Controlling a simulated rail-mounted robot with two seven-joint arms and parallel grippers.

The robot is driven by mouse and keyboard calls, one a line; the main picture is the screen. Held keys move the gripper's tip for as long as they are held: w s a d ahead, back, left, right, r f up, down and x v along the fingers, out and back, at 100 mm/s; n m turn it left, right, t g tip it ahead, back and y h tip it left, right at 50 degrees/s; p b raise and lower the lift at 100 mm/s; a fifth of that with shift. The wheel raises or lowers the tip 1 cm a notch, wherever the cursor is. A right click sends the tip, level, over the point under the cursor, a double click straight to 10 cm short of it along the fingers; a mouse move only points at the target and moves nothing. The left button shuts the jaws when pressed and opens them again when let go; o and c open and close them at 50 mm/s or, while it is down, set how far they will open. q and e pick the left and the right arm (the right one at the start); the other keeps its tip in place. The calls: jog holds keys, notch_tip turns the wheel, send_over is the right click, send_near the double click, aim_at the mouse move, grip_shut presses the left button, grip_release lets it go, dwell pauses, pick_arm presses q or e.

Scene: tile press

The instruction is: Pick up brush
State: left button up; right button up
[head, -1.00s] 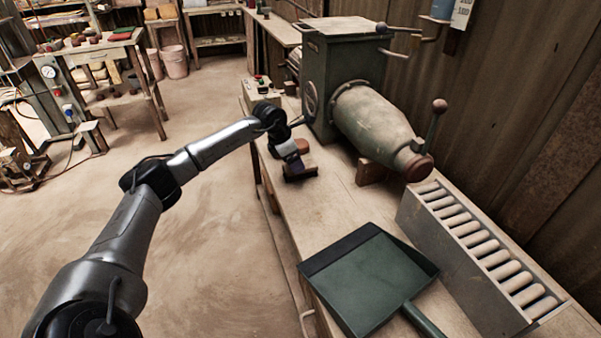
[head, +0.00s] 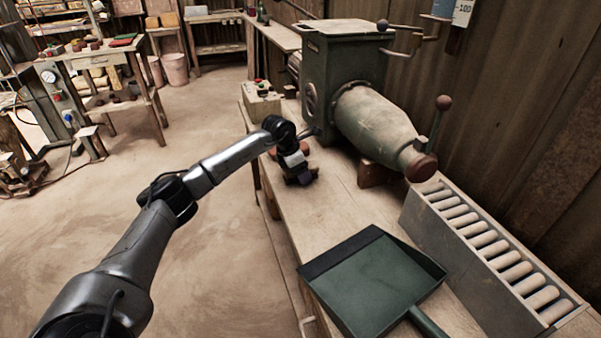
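My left arm reaches in from the left. Its gripper (head: 301,179) is low over the workbench, in front of the green machine. Its fingers are small and dark, and I cannot tell whether they are open or shut. A reddish-brown piece (head: 304,150) shows just behind the gripper, mostly hidden by it; it may be part of the brush, but I cannot tell. No other brush is clearly visible. A green dustpan (head: 375,285) with a dark front lip lies nearer on the bench. My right gripper is not in view.
The green machine (head: 345,75) with a tapered barrel stands behind the gripper. A grey box of pale rollers (head: 480,265) stands at the right by the wall. A small control box (head: 262,100) is at the bench's far left edge. Bare bench (head: 325,205) lies between gripper and dustpan.

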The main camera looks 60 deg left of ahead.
pick_arm(q)
jog(key=shift+f, duration=0.3)
dwell(0.5)
jog(key=c, duration=1)
